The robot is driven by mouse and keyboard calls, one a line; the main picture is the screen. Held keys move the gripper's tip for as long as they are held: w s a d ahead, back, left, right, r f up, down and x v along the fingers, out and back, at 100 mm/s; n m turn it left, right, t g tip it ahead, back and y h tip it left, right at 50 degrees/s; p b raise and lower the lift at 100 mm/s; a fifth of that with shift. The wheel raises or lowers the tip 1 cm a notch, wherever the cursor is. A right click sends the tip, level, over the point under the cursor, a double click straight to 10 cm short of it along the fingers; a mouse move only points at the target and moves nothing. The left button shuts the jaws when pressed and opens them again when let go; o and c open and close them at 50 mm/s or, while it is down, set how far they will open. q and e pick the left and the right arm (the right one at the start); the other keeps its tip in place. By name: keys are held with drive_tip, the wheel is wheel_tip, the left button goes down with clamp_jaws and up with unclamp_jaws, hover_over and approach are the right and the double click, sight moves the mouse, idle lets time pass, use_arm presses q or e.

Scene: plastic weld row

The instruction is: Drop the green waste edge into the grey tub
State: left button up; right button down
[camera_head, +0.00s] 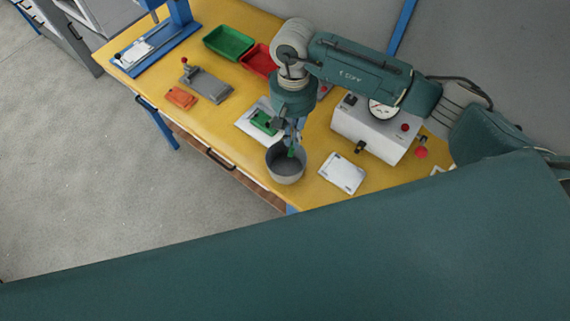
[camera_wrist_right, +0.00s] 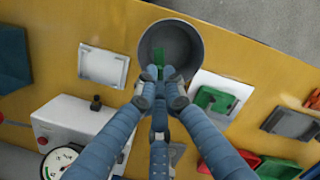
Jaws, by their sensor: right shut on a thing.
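The grey tub (camera_head: 286,172) stands on the yellow table near its front edge; it also shows in the right wrist view (camera_wrist_right: 192,30). My right gripper (camera_head: 292,146) points down over the tub. In the right wrist view my right gripper (camera_wrist_right: 160,78) is shut on the green waste edge (camera_wrist_right: 160,60), a small green strip, with the tub's opening behind it. The strip's lower end also shows in the head view (camera_head: 292,152); whether it is below the rim is hard to tell. My left gripper is in neither view.
A white plate with a green part (camera_head: 263,122) lies just left of the tub. A white sheet or tray (camera_head: 343,173) lies to its right. A white machine with a gauge (camera_head: 370,130) stands behind. Green (camera_head: 228,43) and red (camera_head: 258,60) trays are farther back.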

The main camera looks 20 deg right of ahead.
drive_tip(key=c, duration=1.8)
unclamp_jaws()
wheel_tip(320, 180, up, 12)
drive_tip(key=w, duration=0.1)
drive_tip(key=shift+w, duration=0.2)
drive_tip(key=shift+d, duration=0.1)
